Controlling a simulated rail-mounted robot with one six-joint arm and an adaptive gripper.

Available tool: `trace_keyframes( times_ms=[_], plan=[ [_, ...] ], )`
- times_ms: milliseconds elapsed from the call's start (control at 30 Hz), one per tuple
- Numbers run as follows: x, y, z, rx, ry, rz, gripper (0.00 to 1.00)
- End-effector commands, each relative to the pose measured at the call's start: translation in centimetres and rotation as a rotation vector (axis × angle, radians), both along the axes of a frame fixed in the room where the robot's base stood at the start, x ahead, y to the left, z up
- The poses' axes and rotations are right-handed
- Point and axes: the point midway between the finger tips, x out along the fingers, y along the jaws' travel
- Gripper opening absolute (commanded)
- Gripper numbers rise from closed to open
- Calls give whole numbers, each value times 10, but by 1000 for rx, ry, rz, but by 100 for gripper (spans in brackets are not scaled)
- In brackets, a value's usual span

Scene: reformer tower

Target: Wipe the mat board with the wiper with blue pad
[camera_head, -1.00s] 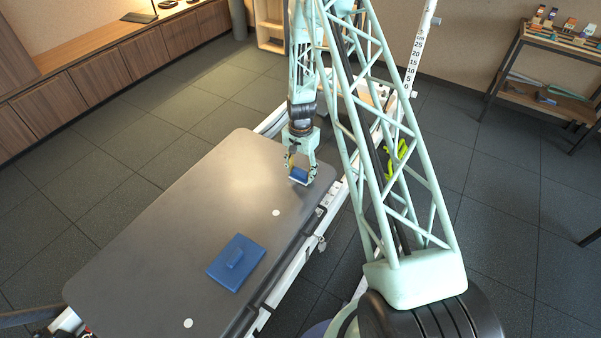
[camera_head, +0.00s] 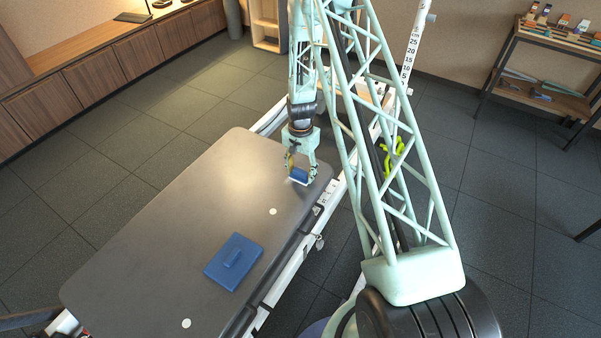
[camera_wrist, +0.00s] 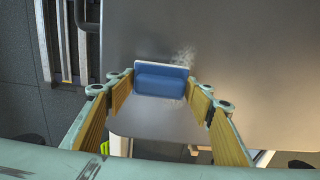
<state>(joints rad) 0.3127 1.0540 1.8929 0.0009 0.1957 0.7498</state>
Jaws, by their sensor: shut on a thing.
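The mat board (camera_head: 170,220) is a large dark grey panel with rounded corners in the head view; it also fills much of the wrist view (camera_wrist: 240,40). My gripper (camera_head: 300,172) is at its far right end, pointing down. In the wrist view its fingers (camera_wrist: 161,84) are shut on a blue block with a pale edge (camera_wrist: 162,80), at the board's surface; I cannot tell if it touches. A pale smudge (camera_wrist: 184,57) shows beside the block.
A shelf rack (camera_head: 540,70) stands at the upper right and wooden cabinets (camera_head: 70,95) at the upper left. Dark tiled floor surrounds the board.

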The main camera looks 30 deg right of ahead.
Motion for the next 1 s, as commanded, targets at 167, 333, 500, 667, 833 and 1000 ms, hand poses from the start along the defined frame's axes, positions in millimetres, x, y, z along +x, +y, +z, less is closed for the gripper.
trace_keyframes(
  times_ms=[167,333,500,667,833,1000],
  plan=[
    [0,0,9,0,0,0,37],
    [0,0,19,0,0,0,37],
    [1,0,30,0,-1,0,37],
    [1,0,40,0,-1,0,37],
    [0,0,50,0,-1,0,37],
    [0,0,57,0,0,0,37]
  ],
)
